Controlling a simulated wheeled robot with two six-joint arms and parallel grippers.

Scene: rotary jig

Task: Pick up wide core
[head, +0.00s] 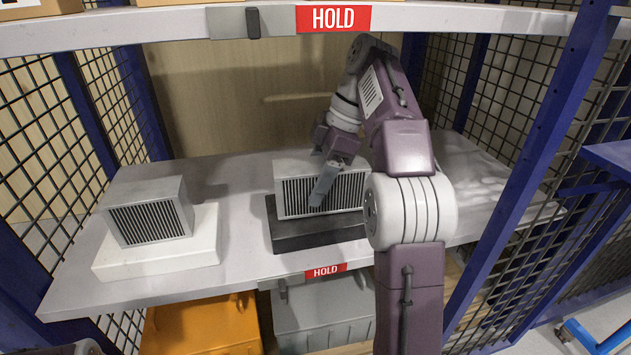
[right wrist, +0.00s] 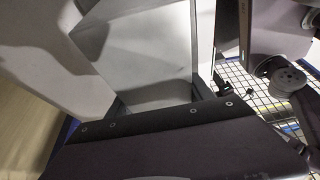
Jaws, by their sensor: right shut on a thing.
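A wide grey core (head: 290,190) with a dark slatted front sits on a black base on the shelf, at the middle of the head view. My right gripper (head: 324,188) reaches down over it from behind and above, shut on this core. One grey finger lies across its slatted front; the other finger is hidden. In the right wrist view the core's plain grey face (right wrist: 150,55) fills the space beyond the dark gripper body. A second, boxy slatted core (head: 150,215) stands on a white base at the left. My left gripper is not in view.
The black base (head: 310,236) and white base (head: 160,258) rest on a grey shelf (head: 235,270). An upper shelf edge (head: 450,16) crosses above. Blue posts and wire mesh (head: 560,130) flank the bay. Orange (head: 205,325) and grey (head: 325,320) bins stand below.

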